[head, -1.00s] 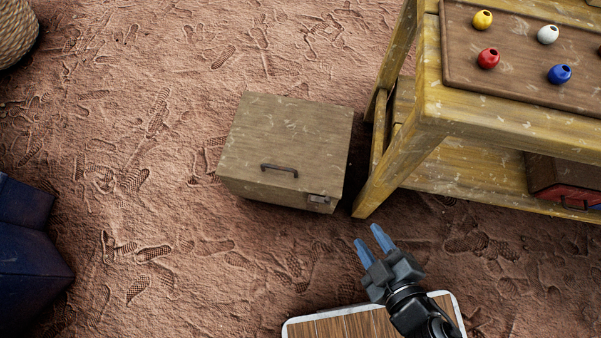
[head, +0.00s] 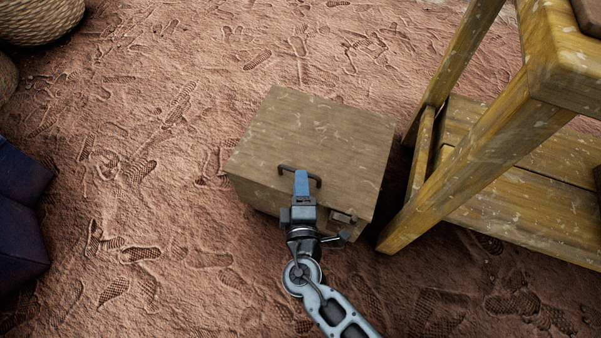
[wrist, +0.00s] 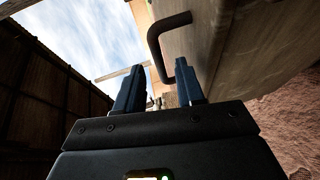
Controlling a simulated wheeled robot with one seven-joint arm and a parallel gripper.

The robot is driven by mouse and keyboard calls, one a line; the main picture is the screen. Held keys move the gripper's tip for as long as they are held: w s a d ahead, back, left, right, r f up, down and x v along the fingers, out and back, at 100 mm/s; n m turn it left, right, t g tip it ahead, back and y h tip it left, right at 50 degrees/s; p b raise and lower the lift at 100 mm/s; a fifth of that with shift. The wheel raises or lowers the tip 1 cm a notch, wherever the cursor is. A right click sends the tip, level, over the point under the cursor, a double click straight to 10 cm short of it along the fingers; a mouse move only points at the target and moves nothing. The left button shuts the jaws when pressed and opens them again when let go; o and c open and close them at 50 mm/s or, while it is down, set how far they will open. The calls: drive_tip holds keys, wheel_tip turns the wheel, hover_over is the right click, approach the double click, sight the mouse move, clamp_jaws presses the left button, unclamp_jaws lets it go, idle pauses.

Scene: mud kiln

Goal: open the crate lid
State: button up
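The wooden crate (head: 330,135) stands on the sandy ground with its lid closed. A dark bar handle (head: 284,167) is on the lid near its front edge. A small metal latch (head: 343,216) is at the crate's front right. My gripper (head: 301,175) is over the handle in the head view, and its blue fingers cover the handle's middle. In the wrist view the handle (wrist: 155,42) shows just past my gripper (wrist: 158,80), whose fingers are apart. The bar lines up with the gap between them. I cannot tell whether they touch it.
A yellow wooden table (head: 520,115) stands close on the crate's right, its front leg near the crate's corner. A dark blue object (head: 22,215) is at the left edge, and a woven basket (head: 40,15) is at the top left. The ground left of the crate is clear.

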drive_tip(key=shift+w+f+b, duration=0.2)
drive_tip(key=shift+w, duration=0.9)
drive_tip(key=shift+w+f+b, duration=0.2)
drive_tip(key=shift+w, duration=0.85)
clamp_jaws()
